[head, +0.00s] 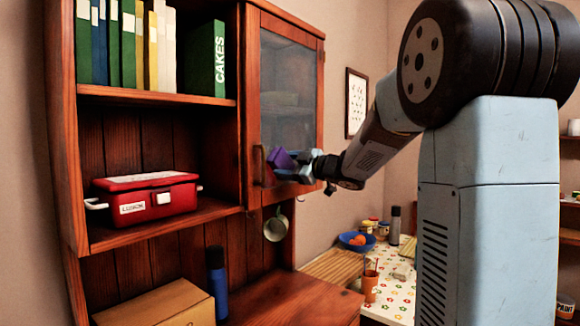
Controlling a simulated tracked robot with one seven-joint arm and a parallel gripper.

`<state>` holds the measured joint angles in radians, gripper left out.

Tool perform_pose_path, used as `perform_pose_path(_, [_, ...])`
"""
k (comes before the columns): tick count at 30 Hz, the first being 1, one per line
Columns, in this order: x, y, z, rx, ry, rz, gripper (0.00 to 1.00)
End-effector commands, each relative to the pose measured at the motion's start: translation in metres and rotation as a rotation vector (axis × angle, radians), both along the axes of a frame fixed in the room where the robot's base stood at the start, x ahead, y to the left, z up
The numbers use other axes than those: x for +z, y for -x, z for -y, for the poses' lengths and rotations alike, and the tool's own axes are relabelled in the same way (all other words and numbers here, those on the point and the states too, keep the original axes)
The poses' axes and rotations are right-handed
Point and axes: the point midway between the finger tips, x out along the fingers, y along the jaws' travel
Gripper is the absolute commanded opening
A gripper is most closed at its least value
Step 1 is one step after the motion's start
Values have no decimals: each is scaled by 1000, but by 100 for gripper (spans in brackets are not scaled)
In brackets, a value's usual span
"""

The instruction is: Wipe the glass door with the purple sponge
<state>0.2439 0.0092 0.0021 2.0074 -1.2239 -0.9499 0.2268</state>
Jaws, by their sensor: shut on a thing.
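The purple sponge (281,158) is held in my gripper (297,163), which is shut on it. The sponge is in front of the lower part of the glass door (287,85), near its lower left corner and close to the handle (257,165). I cannot tell whether the sponge touches the glass. The glass door is in a wooden frame on the right of the cabinet and looks closed. The fingertips are small in this view and partly hidden by the sponge and the wrist.
Open shelves left of the door hold several books (130,45) and a red lunch box (147,197). A mug (276,227) hangs below the door. A blue bottle (217,283) and a cardboard box (155,305) stand lower down. A table with a blue bowl (352,243) is at the right.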

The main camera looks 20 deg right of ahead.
Motion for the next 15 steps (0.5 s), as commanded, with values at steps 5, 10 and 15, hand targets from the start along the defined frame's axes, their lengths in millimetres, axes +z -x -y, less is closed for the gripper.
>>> perform_pose_path(5, [0,0,-1,3,0,0,33])
perform_pose_path(10, [0,6,5,-1,0,-1,33])
perform_pose_path(15, [0,17,14,-2,0,1,33])
